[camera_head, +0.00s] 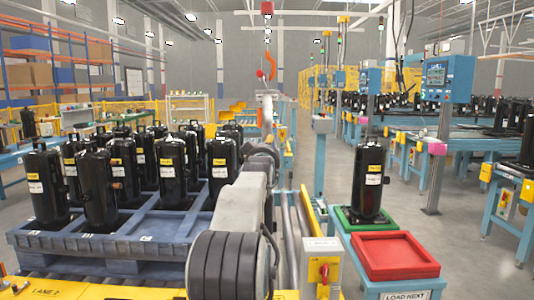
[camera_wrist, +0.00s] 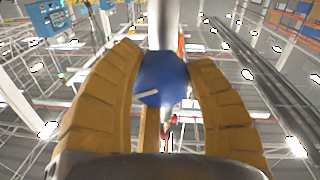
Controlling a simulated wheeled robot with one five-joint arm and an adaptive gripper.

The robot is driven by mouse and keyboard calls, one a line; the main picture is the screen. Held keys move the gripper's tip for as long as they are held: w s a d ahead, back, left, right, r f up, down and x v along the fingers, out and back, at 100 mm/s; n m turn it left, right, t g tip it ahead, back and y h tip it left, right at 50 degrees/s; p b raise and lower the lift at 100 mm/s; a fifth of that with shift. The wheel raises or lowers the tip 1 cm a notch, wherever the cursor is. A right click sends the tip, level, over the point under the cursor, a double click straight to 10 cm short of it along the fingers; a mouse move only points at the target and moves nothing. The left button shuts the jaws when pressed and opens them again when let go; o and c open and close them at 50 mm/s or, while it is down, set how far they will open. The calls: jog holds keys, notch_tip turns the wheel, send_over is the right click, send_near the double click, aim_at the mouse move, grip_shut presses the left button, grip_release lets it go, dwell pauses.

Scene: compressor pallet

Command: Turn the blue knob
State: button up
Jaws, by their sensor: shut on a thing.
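In the wrist view, the blue knob (camera_wrist: 162,80) is a round blue piece with a short white line on its face, at the end of a pale pipe or post. My gripper (camera_wrist: 165,60) has two ribbed yellow fingers, one on each side of the knob, shut on it. The white line slants slightly, close to level in the picture. In the head view, my grey arm reaches forward and up through the middle. There I cannot make out the knob or my fingers clearly.
Black compressors (camera_head: 172,165) stand on a blue-grey pallet (camera_head: 120,243) at left. At right, one compressor (camera_head: 370,180) stands in a green tray (camera_head: 347,221) beside an empty red tray (camera_head: 394,256). A yellow-and-white switch box (camera_head: 321,268) stands close right of my arm. Grey floor is open farther right.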

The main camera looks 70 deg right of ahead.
jog(key=shift+f, duration=0.2)
jog(key=c, duration=0.3)
jog(key=shift+f+m+b, duration=0.1)
jog(key=shift+m+b, duration=0.35)
jog(key=shift+m, duration=0.15)
jog(key=m, duration=0.3)
jog(key=shift+w+m+y, duration=0.1)
jog(key=shift+m+y, duration=0.2)
jog(key=o, duration=1)
jog(key=shift+c, duration=0.2)
jog(key=shift+o, duration=1.3)
jog(key=shift+a+r, duration=0.15)
jog(key=shift+r, duration=0.1)
jog(key=v, duration=1.1)
jog(key=shift+a+f, duration=0.15)
jog(key=shift+a, duration=0.15)
